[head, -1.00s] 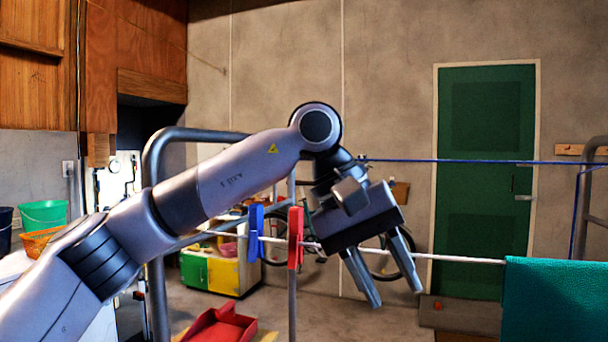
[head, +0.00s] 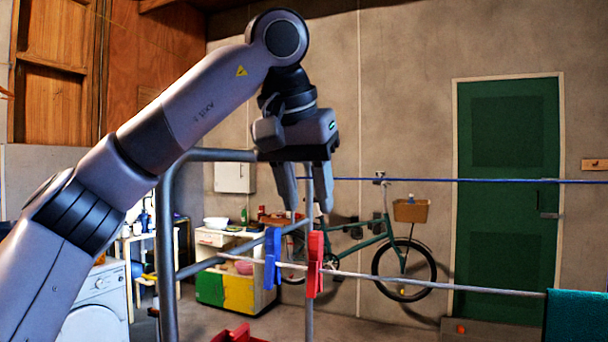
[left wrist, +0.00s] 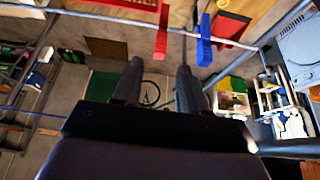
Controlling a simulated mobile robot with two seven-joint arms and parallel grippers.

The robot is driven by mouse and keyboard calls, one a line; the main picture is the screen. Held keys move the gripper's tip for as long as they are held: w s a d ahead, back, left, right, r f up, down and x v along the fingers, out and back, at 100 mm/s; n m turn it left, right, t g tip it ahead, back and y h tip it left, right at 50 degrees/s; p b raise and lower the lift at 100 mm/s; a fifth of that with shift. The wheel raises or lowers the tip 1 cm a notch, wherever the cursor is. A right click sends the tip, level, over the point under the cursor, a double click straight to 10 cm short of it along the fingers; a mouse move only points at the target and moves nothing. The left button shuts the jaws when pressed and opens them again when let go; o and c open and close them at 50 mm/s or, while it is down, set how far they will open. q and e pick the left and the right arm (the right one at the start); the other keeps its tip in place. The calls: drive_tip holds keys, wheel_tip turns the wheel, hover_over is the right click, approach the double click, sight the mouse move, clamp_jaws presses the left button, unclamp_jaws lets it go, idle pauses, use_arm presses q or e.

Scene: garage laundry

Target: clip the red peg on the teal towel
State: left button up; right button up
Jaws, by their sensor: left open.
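The red peg (head: 315,263) hangs upright on the pale line, just right of the blue peg (head: 272,258). My left gripper (head: 308,208) is open and empty, pointing down, and shows just above the red peg. In the left wrist view, the red peg (left wrist: 162,32) lies beyond and roughly between the open fingers (left wrist: 160,66), touching neither. The blue peg (left wrist: 204,42) is beside it. The teal towel (head: 577,317) hangs over the same line at the far right, cut off by the picture's edge. My right gripper is out of view.
The pale line (head: 440,283) is bare between red peg and towel. A blue line (head: 430,180) runs higher behind. A grey metal frame (head: 168,250) stands at left. A bicycle (head: 405,270), a green door (head: 508,190) and a washing machine (head: 98,300) are farther back.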

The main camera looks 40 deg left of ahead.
sight(315, 232)
use_arm(q)
drive_tip(key=shift+b+x, duration=0.4)
drive_tip(key=shift+x, duration=3.5)
clamp_jaws()
drive_tip(key=shift+r+p, duration=0.4)
drive_tip(key=shift+r, duration=2.4)
drive_tip(key=shift+f, duration=0.1)
